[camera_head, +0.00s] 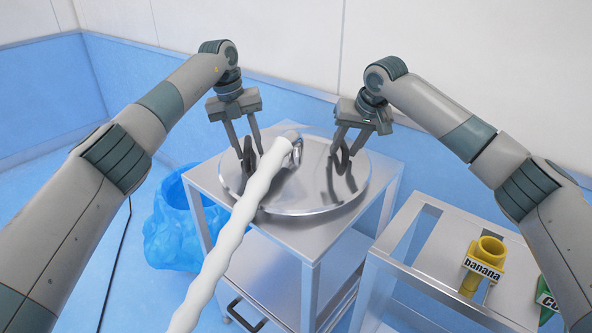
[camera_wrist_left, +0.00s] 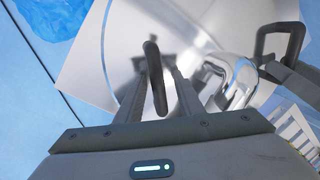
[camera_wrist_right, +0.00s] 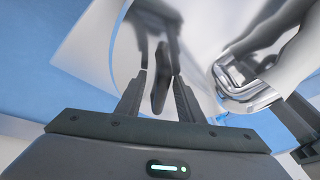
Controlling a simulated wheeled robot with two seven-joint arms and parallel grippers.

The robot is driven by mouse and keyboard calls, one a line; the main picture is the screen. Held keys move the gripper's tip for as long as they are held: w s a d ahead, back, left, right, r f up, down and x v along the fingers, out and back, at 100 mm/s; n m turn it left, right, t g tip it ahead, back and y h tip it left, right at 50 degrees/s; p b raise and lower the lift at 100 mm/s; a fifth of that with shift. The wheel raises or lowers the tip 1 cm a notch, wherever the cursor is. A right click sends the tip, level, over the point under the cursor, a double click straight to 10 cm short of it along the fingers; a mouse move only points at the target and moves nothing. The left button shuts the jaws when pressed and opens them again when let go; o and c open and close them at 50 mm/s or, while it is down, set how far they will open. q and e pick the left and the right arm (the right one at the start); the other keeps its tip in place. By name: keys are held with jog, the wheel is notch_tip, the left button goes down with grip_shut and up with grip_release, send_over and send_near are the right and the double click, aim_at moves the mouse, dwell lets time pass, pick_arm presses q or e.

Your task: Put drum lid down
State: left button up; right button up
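The round, shiny steel drum lid (camera_head: 310,202) lies flat on the top of a steel cart (camera_head: 205,180). It has two dark loop handles, one on the left (camera_head: 248,158) and one on the right (camera_head: 342,158). My left gripper (camera_head: 247,150) is open, with its fingers on either side of the left handle, which also shows in the left wrist view (camera_wrist_left: 154,78). My right gripper (camera_head: 347,150) is open, with its fingers around the right handle, also seen in the right wrist view (camera_wrist_right: 160,78). I see gaps between fingers and handles.
A white hose (camera_head: 235,225) with a metal fitting (camera_head: 294,150) runs up to the lid and hides part of it. A blue bag (camera_head: 170,228) stands left of the cart. A second steel table (camera_head: 420,262) at right bears a yellow banana-labelled holder (camera_head: 484,262) and a green item (camera_head: 546,297).

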pick_arm(q)
jog(key=shift+r, duration=0.1)
pick_arm(e)
jog(key=shift+a, duration=0.15)
pick_arm(q)
notch_tip(320, 180, up, 12)
jog(key=a, duration=0.2)
jog(key=shift+s+a+f, duration=0.15)
jog(key=shift+f, duration=0.05)
pick_arm(e)
jog(key=shift+r, duration=0.1)
dwell(0.5)
jog(key=v, duration=1.1)
jog(key=shift+s+r, duration=0.25)
jog(key=shift+r, duration=0.05)
